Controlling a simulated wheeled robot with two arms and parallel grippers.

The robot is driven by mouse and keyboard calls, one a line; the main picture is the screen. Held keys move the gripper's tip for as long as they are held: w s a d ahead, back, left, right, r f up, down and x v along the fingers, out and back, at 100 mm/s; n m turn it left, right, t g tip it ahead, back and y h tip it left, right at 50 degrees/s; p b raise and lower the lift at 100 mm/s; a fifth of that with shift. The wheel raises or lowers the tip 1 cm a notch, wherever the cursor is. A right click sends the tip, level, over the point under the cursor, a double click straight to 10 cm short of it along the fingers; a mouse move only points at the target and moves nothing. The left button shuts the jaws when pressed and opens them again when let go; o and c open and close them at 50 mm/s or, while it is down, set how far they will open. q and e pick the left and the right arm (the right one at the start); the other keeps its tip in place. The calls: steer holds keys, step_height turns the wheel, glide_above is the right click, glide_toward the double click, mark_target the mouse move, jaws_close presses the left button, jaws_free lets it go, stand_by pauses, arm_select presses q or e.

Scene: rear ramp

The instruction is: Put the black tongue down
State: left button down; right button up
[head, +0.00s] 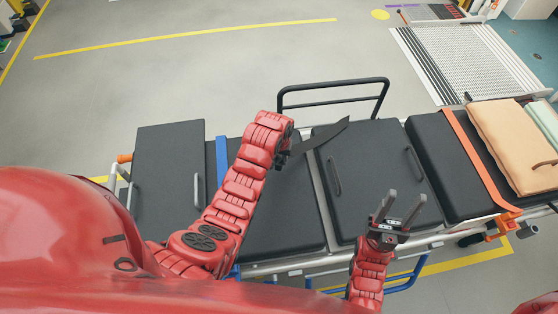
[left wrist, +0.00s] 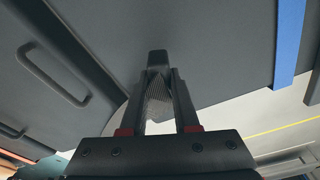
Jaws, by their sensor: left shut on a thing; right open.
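The black tongue (head: 328,134) is a thin, dark, tapered strip. In the head view it sticks out up and to the right from my left gripper (head: 292,148), over the black stretcher pads. I cannot tell whether it touches them. My left gripper is shut on the tongue's near end. In the left wrist view, the fingers of my left gripper (left wrist: 160,105) close around a grey ribbed piece, and the rest of the tongue is hard to make out. My right gripper (head: 398,208) is open and empty, above the front edge of the stretcher.
The stretcher has several black pads (head: 370,180) with grey handles, a blue strap (head: 222,165) and an orange strap (head: 472,155). A black side rail (head: 333,86) stands at its far edge. A tan pillow (head: 515,140) lies at the right end. A ramp (head: 460,60) is beyond.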

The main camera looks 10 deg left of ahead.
mark_target(280, 163)
arm_select(q)
step_height(280, 163, down, 2)
steer(key=shift+p, duration=0.35)
steer(key=shift+f, duration=0.35)
steer(key=shift+f, duration=0.1)
steer(key=shift+f, duration=0.15)
steer(key=c, duration=0.7)
jaws_free()
steer(key=shift+o, duration=0.2)
